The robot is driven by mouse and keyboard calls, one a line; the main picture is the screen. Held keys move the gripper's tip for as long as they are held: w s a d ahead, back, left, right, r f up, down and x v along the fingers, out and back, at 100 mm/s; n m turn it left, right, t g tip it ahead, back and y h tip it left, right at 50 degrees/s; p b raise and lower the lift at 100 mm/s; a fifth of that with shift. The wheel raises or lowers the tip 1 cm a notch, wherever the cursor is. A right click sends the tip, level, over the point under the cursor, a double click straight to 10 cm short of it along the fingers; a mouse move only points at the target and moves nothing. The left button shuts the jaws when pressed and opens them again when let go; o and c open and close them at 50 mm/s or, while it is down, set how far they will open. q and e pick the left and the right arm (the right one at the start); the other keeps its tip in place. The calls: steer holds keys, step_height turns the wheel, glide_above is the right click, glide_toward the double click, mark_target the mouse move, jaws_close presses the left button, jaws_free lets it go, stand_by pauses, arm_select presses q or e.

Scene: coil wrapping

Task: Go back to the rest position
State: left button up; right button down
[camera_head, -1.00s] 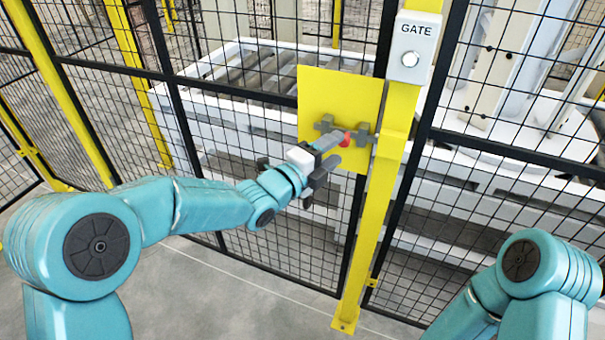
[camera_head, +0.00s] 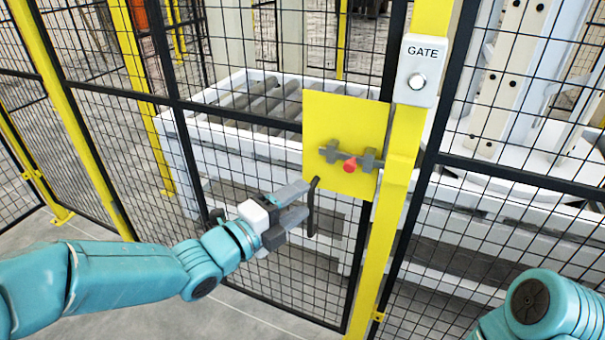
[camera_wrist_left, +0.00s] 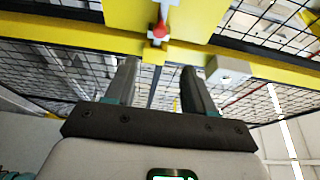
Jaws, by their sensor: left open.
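My left gripper (camera_head: 303,207) is open and empty in the head view, in front of the mesh gate and below and left of the latch. The grey latch with a red knob (camera_head: 349,164) sits on a yellow plate (camera_head: 345,112) on the gate. The red knob also shows at the top of the left wrist view (camera_wrist_left: 160,28). A dark upright handle (camera_head: 312,207) is close beside the left fingertips; I cannot tell whether they touch. My right arm shows only at the lower right; its gripper is out of view.
A yellow post (camera_head: 404,170) carries a white GATE box (camera_head: 419,70) with a round button. Black mesh fencing with yellow posts spans the view. Behind it stands a white roller conveyor (camera_head: 225,93). Grey floor lies open in front of the fence.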

arm_select(q)
steer(key=s+a+f+n+g+y, duration=0.1)
steer(key=f+n+g+y, duration=0.15)
steer(key=f, duration=0.65)
steer(key=s+a+f+n+g+y+p, duration=0.15)
steer(key=f+n, duration=0.25)
steer(key=f, duration=0.5)
steer(key=s+a+f+n+g+y, duration=0.1)
steer(key=s+a+f+n, duration=0.15)
steer(key=f, duration=0.65)
steer(key=s+f+n+g+y, duration=0.1)
steer(key=s+f+n+g, duration=0.3)
steer(key=s+f+n, duration=0.3)
steer(key=s+a+f+n+g+y, duration=0.1)
steer(key=s+f+n+g, duration=0.3)
steer(key=s+f+n, duration=0.3)
steer(key=s+n, duration=0.5)
steer(key=s, duration=0.1)
steer(key=shift+y, duration=0.4)
steer(key=shift+r, duration=0.1)
